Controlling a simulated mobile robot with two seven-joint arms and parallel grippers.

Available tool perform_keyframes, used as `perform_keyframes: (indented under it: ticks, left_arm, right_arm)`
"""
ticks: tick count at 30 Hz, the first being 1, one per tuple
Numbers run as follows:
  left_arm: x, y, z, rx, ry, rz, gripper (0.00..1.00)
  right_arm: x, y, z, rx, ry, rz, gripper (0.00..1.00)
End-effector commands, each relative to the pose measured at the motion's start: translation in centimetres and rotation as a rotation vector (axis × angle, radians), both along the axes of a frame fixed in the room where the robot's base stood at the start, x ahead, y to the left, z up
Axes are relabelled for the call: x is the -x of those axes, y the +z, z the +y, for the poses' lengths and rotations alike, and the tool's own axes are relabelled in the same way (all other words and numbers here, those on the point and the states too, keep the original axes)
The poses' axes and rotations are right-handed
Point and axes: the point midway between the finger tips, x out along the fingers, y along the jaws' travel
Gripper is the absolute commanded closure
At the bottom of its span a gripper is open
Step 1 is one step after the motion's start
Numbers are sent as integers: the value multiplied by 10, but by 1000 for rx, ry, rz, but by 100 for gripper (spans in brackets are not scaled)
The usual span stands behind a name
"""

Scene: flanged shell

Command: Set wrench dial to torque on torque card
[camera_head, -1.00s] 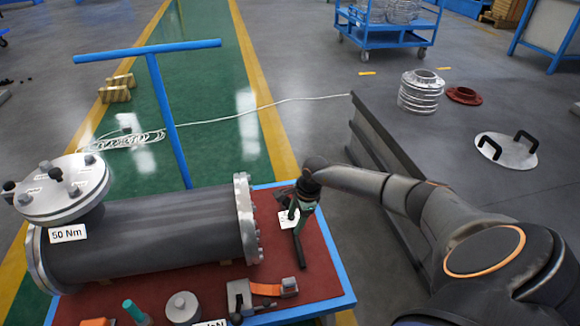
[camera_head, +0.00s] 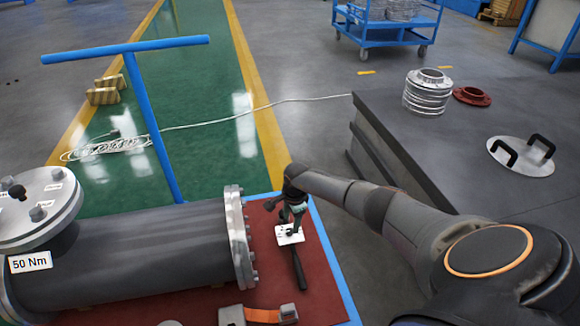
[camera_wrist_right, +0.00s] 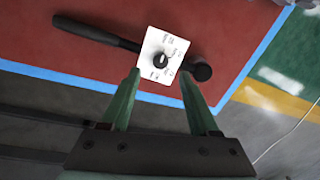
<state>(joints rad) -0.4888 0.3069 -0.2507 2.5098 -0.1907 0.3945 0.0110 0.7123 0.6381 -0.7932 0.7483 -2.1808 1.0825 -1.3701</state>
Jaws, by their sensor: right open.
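The torque card (camera_head: 31,262) reads "50 Nm" and sits on the grey shell at the left of the head view. The wrench (camera_head: 298,268) lies on the red table top, right of the shell's end flange. Its white dial plate (camera_wrist_right: 163,56) with a black round knob (camera_wrist_right: 160,60) shows in the right wrist view; its small print is too blurred to read. My right gripper (camera_wrist_right: 159,84) is open, its green fingertips apart at the near edge of the plate, with nothing between them. In the head view my right gripper (camera_head: 292,214) is over the wrench head. My left gripper is out of view.
The flanged shell (camera_head: 140,255) fills the table's left part. An orange-strapped clamp-like part (camera_head: 262,314) lies near the front. A blue T-shaped post (camera_head: 150,115) stands behind. A dark grey bench (camera_head: 440,160) with flanges and a handled lid stands right.

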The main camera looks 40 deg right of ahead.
Motion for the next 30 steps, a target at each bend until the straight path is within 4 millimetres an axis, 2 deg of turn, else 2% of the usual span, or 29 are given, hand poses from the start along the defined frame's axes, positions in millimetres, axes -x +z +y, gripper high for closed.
perform_keyframes:
  ticks: [1,9,23,30]
  left_arm:
    - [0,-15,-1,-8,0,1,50]
    - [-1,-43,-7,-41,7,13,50]
    - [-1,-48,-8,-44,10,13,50]
    - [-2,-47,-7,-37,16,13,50]
  right_arm:
    - [-1,-17,1,-3,-3,0,38]
    - [-6,-49,-1,-1,-2,-1,38]
    - [-8,-55,-2,-1,0,-1,38]
    - [-8,-55,-2,-1,0,-1,63]
